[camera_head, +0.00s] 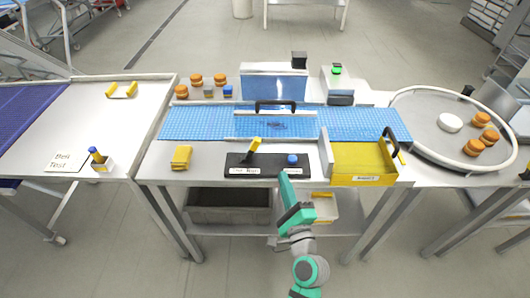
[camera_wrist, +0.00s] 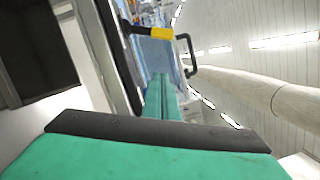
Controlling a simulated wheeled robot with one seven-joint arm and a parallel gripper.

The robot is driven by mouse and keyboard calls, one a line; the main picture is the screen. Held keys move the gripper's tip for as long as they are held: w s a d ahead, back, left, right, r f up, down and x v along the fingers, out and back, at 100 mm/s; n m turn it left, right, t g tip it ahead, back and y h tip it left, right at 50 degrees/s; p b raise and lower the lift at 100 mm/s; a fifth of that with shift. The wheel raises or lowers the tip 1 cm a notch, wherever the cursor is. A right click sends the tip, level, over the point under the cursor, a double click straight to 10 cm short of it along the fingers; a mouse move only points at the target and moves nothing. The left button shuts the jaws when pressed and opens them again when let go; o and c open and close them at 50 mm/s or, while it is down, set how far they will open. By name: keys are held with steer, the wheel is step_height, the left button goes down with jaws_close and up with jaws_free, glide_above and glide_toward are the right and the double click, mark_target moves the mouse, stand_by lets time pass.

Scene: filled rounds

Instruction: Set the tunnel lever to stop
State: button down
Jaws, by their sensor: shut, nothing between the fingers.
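The tunnel lever (camera_head: 254,147) has a yellow grip on a dark stem. In the wrist view the lever's yellow grip (camera_wrist: 162,33) shows beyond the fingers. The tunnel (camera_head: 272,82) stands behind the panel with a black handle (camera_head: 276,104). My gripper (camera_head: 284,176) is shut and empty, at the panel's front edge, right of the lever and apart from it.
A blue knob (camera_head: 292,159) sits on the panel's right part, close to my gripper. A blue conveyor belt (camera_head: 200,122) runs behind. A yellow tray (camera_head: 360,160) stands right, yellow blocks (camera_head: 181,157) left. A round table (camera_head: 405,115) holds orange rounds.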

mark_target(252, 150)
steer(key=x, duration=0.9)
steer(key=shift+w, duration=0.35)
steer(key=shift+w+a+r, duration=0.1)
steer(key=shift+a+r, duration=0.1)
steer(key=shift+a, duration=0.35)
steer(key=shift+a+r, duration=0.25)
steer(key=shift+a, duration=0.3)
steer(key=shift+w+a+r, duration=0.1)
steer(key=shift+a+r, duration=0.25)
steer(key=shift+a, duration=0.4)
steer(key=shift+d, duration=0.1)
